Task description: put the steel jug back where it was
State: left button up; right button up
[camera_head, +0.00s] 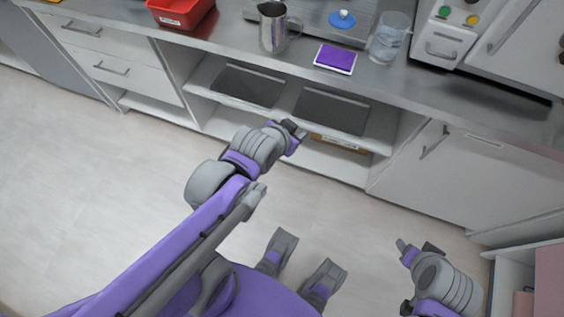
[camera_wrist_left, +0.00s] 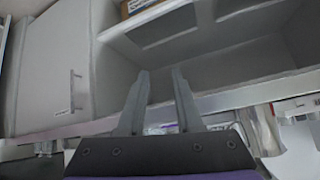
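The steel jug (camera_head: 273,28) stands upright on the grey counter in the head view, with its handle to the right. My left gripper (camera_head: 296,131) is in front of the counter, over the edge of the open shelf bay, apart from the jug. In the left wrist view its two fingers (camera_wrist_left: 161,72) are spread with nothing between them. My right gripper (camera_head: 416,246) is low over the floor at the right, away from the counter; its finger opening is too small to tell.
On the counter (camera_head: 455,108) are a red bin (camera_head: 180,12), a purple-topped pad (camera_head: 336,58), a clear glass beaker (camera_head: 389,38) and a blue round item (camera_head: 343,18). A white machine (camera_head: 441,38) stands right of the beaker. Dark panels lie on the open shelf below.

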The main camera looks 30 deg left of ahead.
pick_arm(q)
jog(key=s+d+f+n+g, duration=0.1)
jog(key=s+d+f+g, duration=0.1)
jog(key=s, duration=0.7)
jog(key=shift+s+d+f+g, duration=0.2)
jog(key=shift+f+g, duration=0.4)
jog(key=shift+g, duration=0.4)
